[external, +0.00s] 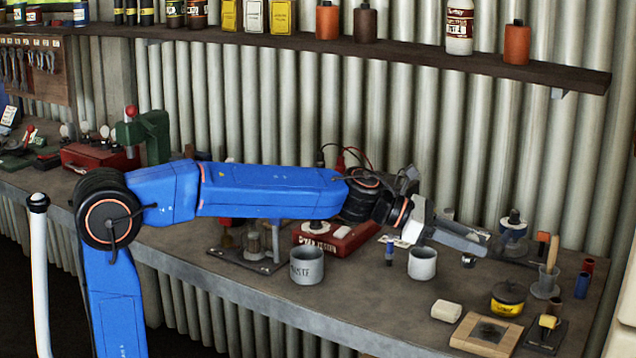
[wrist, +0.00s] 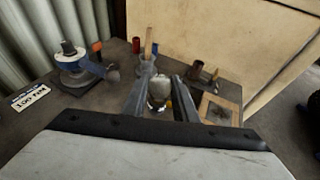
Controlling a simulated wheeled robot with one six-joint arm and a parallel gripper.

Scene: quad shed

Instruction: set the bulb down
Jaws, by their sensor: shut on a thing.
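The bulb (wrist: 158,88) is a pale, rounded, glossy thing in the wrist view, between the two grey fingers of my gripper (wrist: 161,82). The gripper is shut on it. In the external view my gripper (external: 508,250) reaches to the right above the bench (external: 400,312), with its fingers sloping slightly down. I cannot make out the bulb clearly there. Its gap above the bench is hard to judge.
Near the fingers stand a grey mortar with a wooden pestle (external: 553,255), a yellow tin (external: 508,297), a white block (external: 445,311) and a wood-framed tile (external: 463,333). Bare bench lies between mug and block.

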